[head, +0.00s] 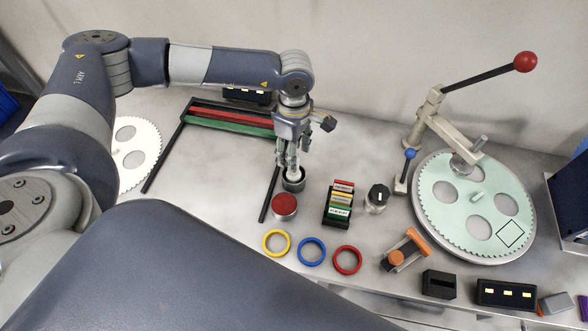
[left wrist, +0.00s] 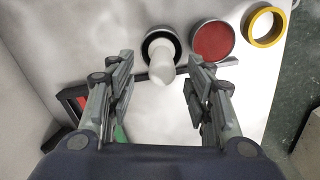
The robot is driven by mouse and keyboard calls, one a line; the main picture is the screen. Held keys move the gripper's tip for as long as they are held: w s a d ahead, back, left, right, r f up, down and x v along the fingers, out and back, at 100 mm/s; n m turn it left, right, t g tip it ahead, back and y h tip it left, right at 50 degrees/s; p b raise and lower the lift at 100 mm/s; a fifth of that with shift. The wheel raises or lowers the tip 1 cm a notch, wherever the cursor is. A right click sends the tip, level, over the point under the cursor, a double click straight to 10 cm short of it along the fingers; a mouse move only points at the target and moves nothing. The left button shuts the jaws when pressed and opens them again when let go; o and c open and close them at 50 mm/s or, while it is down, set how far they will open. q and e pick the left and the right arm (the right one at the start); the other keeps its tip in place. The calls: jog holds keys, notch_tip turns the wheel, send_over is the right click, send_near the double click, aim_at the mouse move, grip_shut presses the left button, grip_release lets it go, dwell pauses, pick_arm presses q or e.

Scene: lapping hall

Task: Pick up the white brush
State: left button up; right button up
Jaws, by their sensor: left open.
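The white brush (left wrist: 162,66) stands up from a round black holder (left wrist: 150,39) in the left wrist view, a little beyond my fingertips. In the head view, the brush (head: 293,173) shows just below my fingers, and the black holder (head: 293,186) is under it on the table. My left gripper (head: 288,164) points down over the brush. It also shows in the left wrist view (left wrist: 163,75), with its two fingers spread apart and nothing between them. The fingers partly hide the brush in the head view. My right gripper is not in view.
A red-topped round tin (head: 284,205) stands close in front of the holder. A black rack with red and green bars (head: 230,122) lies behind left. Yellow (head: 276,232), blue and red rings lie in front. A toothed lapping plate (head: 440,215) with a lever is at right.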

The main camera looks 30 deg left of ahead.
pick_arm(q)
jog(key=p, duration=0.2)
send_over(291, 178)
jog(key=w, duration=0.2)
jog(key=f, duration=0.4)
jog(key=shift+s+f, duration=0.15)
jog(key=shift+s, duration=0.1)
jog(key=shift+f, duration=0.4)
jog(key=shift+c, duration=0.6)
grip_shut()
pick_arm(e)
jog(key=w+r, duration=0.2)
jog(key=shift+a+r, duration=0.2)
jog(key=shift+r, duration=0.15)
